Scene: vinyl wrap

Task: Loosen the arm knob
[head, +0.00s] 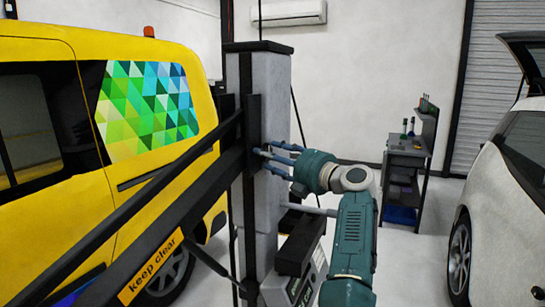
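My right arm comes in from the lower right, and its gripper (264,159) reaches the grey column (280,106) beside the black arm (215,173). The blue-grey fingers point left, at the column's black edge near where the black arm meets it. They are small in this view, so I cannot tell whether they are open or shut. I cannot make out the arm knob; it may be hidden by or among the fingers. The black arm slants down to the lower left and carries a yellow "keep clear" label (150,267). My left gripper is not in view.
A yellow van (50,215) with a colourful patterned window (147,110) stands at the left behind the black arm. A grey and black box (297,272) sits low by the column. A workbench (405,170) and a white car (505,190) are at the right.

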